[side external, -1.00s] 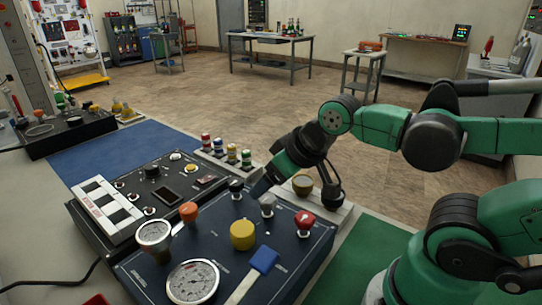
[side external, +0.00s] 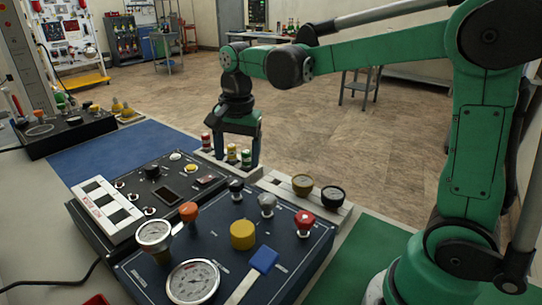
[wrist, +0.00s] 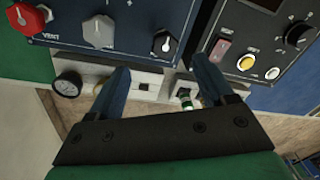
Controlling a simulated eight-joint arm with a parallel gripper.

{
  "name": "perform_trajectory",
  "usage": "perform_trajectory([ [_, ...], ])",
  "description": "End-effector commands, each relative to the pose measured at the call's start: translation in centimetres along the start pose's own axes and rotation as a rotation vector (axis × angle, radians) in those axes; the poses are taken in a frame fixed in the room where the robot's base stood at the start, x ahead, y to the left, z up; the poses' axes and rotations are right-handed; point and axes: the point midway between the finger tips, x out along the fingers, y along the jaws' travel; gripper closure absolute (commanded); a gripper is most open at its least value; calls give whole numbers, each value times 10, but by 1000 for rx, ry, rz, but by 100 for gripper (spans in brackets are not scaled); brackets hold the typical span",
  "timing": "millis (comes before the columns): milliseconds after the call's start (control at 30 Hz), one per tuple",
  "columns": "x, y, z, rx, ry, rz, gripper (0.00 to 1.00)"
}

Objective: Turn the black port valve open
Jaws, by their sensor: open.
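The black port valve (side external: 236,187) is a small dark knob on a pale base, standing at the back edge of the dark blue panel (side external: 205,225). It also shows in the wrist view (wrist: 165,44), at the panel edge just beyond the fingertips. My gripper (side external: 237,160) points down behind the row of coloured caps, apart from the valve. In the wrist view my gripper (wrist: 160,70) is open, with two blue fingers spread and nothing between them.
A grey knob (side external: 267,205), a red knob (side external: 304,221) and a yellow knob (side external: 243,235) stand on the same panel. Coloured caps, including a yellow one (side external: 231,153), line the rail near my gripper.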

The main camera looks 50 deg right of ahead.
Motion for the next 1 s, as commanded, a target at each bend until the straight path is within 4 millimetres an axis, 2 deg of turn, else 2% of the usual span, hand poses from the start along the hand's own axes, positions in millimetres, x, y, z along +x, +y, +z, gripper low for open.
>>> perform_trajectory([
  [100,7,-8,-6,117,-22,50,25],
  [200,11,-10,-7,164,-28,70,25],
  [633,59,-7,-6,171,-29,73,25],
  [1000,66,-6,-5,170,-29,72,25],
])
